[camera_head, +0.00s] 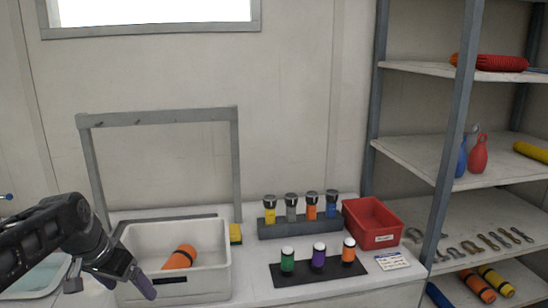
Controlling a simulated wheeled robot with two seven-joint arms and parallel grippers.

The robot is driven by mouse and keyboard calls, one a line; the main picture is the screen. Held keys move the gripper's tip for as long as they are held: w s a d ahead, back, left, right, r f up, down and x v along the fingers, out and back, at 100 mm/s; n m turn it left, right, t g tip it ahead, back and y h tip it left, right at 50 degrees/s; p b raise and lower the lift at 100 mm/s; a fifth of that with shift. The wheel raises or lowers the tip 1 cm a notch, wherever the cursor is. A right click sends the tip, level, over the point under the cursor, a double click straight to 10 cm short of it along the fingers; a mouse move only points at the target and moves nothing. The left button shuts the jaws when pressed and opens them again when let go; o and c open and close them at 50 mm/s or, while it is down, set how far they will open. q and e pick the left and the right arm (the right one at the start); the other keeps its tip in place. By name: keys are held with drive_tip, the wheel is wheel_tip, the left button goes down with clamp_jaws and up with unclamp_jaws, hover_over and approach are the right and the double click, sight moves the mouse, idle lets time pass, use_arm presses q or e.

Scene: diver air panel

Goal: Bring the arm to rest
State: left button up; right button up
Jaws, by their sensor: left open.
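My left arm comes in from the left, and its gripper (124,284) is open and empty. It hangs at the left front side of a white bin (205,286), with one finger in front of the bin's wall. I cannot tell whether it touches the bin. My right gripper is not in view.
A grey frame (236,165) stands behind the bin. A rack of several capped cylinders (312,227), a dark strip with green, purple and orange cylinders (318,272), a red bin (372,223) and a white card (392,261) are on the counter. Shelving (450,150) stands at right.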

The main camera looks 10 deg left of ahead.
use_arm(q)
drive_tip(key=d+f+g+h, duration=0.1)
drive_tip(key=d+f, duration=0.7)
drive_tip(key=f, duration=0.6)
drive_tip(key=d+f+g+h, duration=0.1)
drive_tip(key=d+f, duration=0.8)
drive_tip(key=f, duration=0.4)
drive_tip(key=s+d+f+n, duration=0.1)
drive_tip(key=s+d+f, duration=0.6)
drive_tip(key=s, duration=0.3)
drive_tip(key=s+d+f+n+g+h, duration=0.1)
drive_tip(key=s+d+f, duration=0.7)
drive_tip(key=s+f, duration=0.1)
drive_tip(key=shift+s+d+f+n+g+h, duration=0.15)
drive_tip(key=shift+s+d+n+g+h, duration=0.2)
drive_tip(key=shift+s, duration=0.4)
drive_tip(key=shift+c, duration=0.5)
